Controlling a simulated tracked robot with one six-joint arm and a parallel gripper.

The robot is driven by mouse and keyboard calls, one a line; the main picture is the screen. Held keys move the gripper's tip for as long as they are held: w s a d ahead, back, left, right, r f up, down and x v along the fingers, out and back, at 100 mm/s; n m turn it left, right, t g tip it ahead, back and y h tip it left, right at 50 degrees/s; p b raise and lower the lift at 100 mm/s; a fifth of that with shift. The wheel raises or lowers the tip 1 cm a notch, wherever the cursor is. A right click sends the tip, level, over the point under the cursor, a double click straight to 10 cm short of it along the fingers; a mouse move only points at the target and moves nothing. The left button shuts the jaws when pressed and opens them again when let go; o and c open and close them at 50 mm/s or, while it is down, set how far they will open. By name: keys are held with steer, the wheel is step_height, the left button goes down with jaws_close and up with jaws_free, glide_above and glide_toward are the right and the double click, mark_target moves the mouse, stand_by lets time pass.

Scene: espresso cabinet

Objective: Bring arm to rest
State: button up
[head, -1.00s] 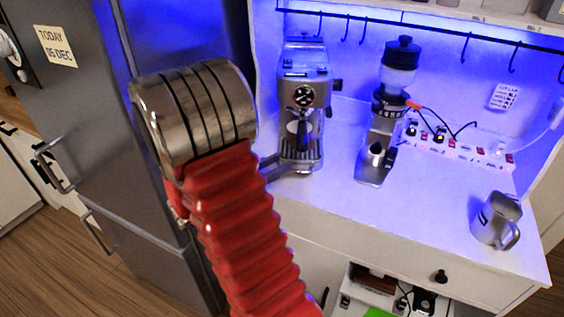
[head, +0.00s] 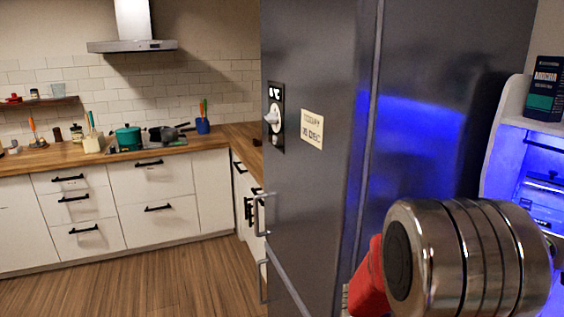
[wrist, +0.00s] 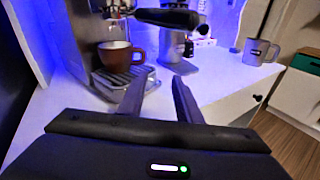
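My gripper (wrist: 161,80) shows in the wrist view, with its two dark fingers apart and nothing between them. It points at the cabinet counter, in front of the espresso machine. A brown-red cup (wrist: 116,55) stands on the drip tray (wrist: 115,84) of the espresso machine (wrist: 88,35), left of my fingers and apart from them, as far as I can tell. A dark portafilter handle (wrist: 168,17) juts out above. In the head view my arm's metal joint and red sleeve fill the lower right, and the gripper is out of frame.
The grinder (wrist: 178,45) stands behind my fingers, and a metal pitcher (wrist: 260,52) stands at the counter's right. In the head view a tall grey fridge (head: 330,190) is close to my arm. Open wooden floor (head: 140,285) and kitchen drawers (head: 150,205) lie to the left.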

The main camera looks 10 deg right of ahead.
steer(key=s+a+m+t+y, duration=0.2)
steer(key=a+m+y, duration=0.25)
steer(key=a, duration=0.45)
steer(key=s+a+m+t+y, duration=0.2)
steer(key=a+m+y, duration=0.25)
steer(key=a, duration=0.35)
steer(key=w+a+r+m+t+y, duration=0.1)
steer(key=a+r+t+y, duration=0.1)
steer(key=a, duration=0.6)
steer(key=w+a+r+m+t+y, duration=0.1)
steer(key=a+r+m+t+y, duration=0.1)
steer(key=a, duration=0.7)
steer(key=r+t+y, duration=0.1)
steer(key=t+y, duration=0.1)
steer(key=t, duration=0.1)
steer(key=shift+a+r+m+y, duration=0.15)
steer(key=shift+a+m+y, duration=0.1)
steer(key=shift+m+y, duration=0.05)
steer(key=shift+d, duration=0.1)
